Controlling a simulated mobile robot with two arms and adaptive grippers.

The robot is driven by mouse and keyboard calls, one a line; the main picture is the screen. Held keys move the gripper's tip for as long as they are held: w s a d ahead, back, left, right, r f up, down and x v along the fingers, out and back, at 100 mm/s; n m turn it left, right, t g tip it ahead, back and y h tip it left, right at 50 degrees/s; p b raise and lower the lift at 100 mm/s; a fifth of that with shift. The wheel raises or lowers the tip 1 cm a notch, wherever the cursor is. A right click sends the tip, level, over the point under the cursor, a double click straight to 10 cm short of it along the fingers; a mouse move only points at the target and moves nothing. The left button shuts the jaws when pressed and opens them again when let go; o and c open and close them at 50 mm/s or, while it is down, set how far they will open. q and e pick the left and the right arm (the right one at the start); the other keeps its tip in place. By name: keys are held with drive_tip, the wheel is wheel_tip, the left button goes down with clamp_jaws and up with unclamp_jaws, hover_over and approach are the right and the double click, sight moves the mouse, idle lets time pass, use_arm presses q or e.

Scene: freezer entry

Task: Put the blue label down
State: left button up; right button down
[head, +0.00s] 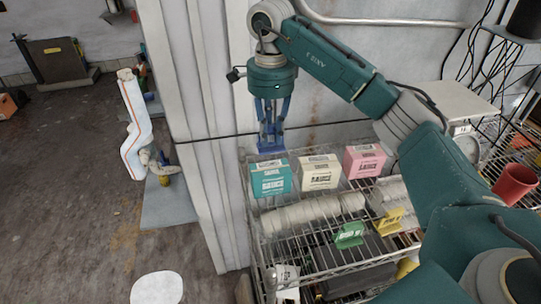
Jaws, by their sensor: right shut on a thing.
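My right gripper (270,118) points down above the back left of the wire rack. It is shut on the blue label (270,147), which hangs at its fingertips. The label is just behind and above the teal sauce box (270,179); whether it touches anything cannot be told. My left gripper is not in view.
A cream sauce box (320,173) and a pink sauce box (364,162) stand beside the teal one on the wire rack's top. A green label (349,235) and a yellow label (389,222) sit at the rack's front. A red container (515,186) is at right.

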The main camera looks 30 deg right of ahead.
sight(271, 147)
drive_tip(key=shift+f, duration=0.95)
drive_tip(key=shift+f+p, duration=0.3)
drive_tip(key=shift+f, duration=0.3)
wheel_tip(271, 147, down, 3)
drive_tip(key=shift+s+f+p, duration=0.1)
drive_tip(key=shift+s+p, duration=0.05)
drive_tip(key=shift+p, duration=0.45)
drive_tip(key=shift+f, duration=0.35)
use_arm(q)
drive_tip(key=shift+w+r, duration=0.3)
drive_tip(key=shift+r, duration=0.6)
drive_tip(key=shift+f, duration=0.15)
use_arm(e)
drive_tip(key=shift+f, duration=0.15)
drive_tip(key=c, duration=1.6)
unclamp_jaws()
